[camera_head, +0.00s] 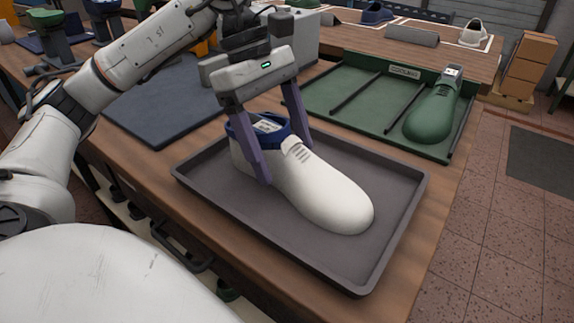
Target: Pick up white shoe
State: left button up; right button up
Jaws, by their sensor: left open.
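The white shoe (322,196) with a blue collar lies in the dark grey tray (398,235), its toe pointing to the lower right. My left gripper (282,160) is over the heel end of the shoe, fingers pointing down. Its two purple fingers are spread, one on the near side of the shoe's collar and one toward the far side. I cannot tell whether the fingers touch the shoe. My right gripper is not in view.
A green tray (340,92) with dividers, holding a green shoe last (433,115), lies behind the grey tray. A dark blue mat (165,110) is at the left. Another white shoe (473,33) and a blue shoe (376,13) stand on the back table. Cardboard boxes (530,60) are at the right.

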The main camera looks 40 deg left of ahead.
pick_arm(q)
jog(key=shift+x, duration=1.1)
jog(key=shift+w+r, duration=0.1)
grip_shut()
